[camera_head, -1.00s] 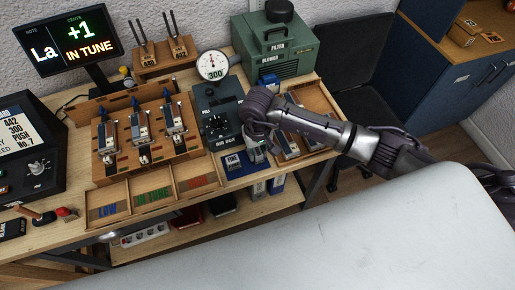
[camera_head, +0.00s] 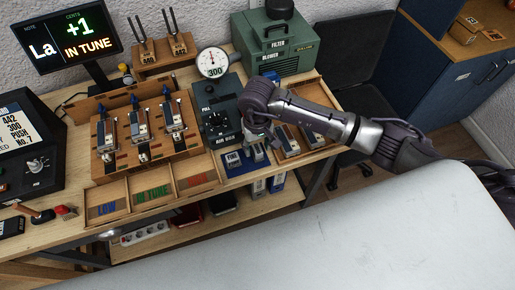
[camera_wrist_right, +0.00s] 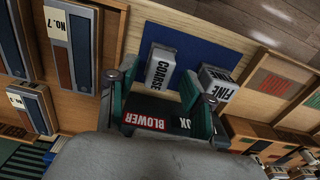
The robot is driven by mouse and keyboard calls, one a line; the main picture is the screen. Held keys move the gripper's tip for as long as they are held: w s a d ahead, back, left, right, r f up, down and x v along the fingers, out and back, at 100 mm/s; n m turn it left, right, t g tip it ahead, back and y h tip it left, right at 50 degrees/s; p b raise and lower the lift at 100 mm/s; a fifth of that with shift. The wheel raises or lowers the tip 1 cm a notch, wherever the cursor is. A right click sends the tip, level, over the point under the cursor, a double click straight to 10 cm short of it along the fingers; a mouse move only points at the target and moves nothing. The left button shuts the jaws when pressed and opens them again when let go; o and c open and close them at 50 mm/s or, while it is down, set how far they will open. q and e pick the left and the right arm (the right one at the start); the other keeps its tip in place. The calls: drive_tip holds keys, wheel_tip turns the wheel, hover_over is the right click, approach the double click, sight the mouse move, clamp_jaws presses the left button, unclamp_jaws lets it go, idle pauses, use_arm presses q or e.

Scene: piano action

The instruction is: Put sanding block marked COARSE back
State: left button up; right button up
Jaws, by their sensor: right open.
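The sanding block marked COARSE (camera_wrist_right: 160,67) stands on the blue mat (camera_wrist_right: 189,38) in the right wrist view, its label facing the camera. The block marked FINE (camera_wrist_right: 217,82) stands beside it, slightly turned, with a gap between them. In the head view, the FINE block (camera_head: 233,161) and the COARSE block (camera_head: 257,153) sit on the mat (camera_head: 236,173). My right gripper (camera_wrist_right: 160,90) is open, with green-sided fingers spread on either side of the COARSE block in the wrist view. In the head view it hangs just behind and above that block. My left gripper is not in view.
The air box (camera_head: 215,115) with its gauge (camera_head: 212,63) stands just left of my right gripper. A wooden tray (camera_head: 318,98) with several long blocks lies right. The green blower (camera_head: 275,45) is behind. Sorting compartments (camera_head: 148,196) line the front left.

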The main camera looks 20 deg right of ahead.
sight(258, 148)
wheel_tip(258, 148, up, 10)
drive_tip(key=b, duration=0.3)
idle(0.4)
